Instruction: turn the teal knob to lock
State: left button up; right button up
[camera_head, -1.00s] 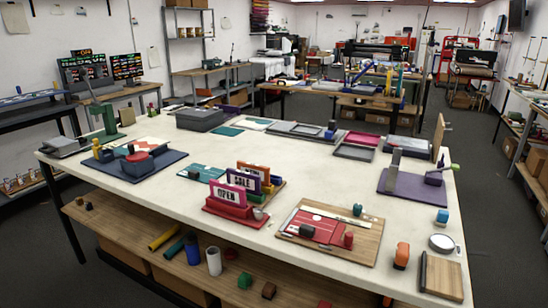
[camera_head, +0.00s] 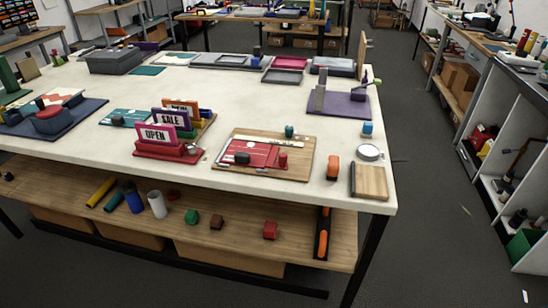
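A small teal knob (camera_head: 289,131) stands at the back edge of a wooden board (camera_head: 307,150) on the white table. A red plate (camera_head: 262,153) lies on the same board, with a dark block (camera_head: 242,158) and a red knob (camera_head: 283,161) on it. A separate blue-teal knob-like piece (camera_head: 367,129) stands on the table to the right of the board. Which way the teal knob is turned is too small to tell. Neither of my grippers is in view.
The white table (camera_head: 219,104) has a clear strip behind the board. An orange piece (camera_head: 332,168), a round dish (camera_head: 369,152) and a wooden block (camera_head: 369,182) stand at the front right. Open floor (camera_head: 440,240) lies right of the table.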

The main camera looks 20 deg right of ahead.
aim_at(289, 129)
jog(key=l+z, duration=0.25)
jog(key=l, duration=0.2)
jog(key=i+l+z, duration=0.2)
jog(key=l, duration=0.25)
jog(key=l+z, duration=0.25)
jog(key=l, duration=0.2)
jog(key=i+l+z, duration=0.2)
jog(key=l, duration=0.25)
jog(key=k, duration=0.1)
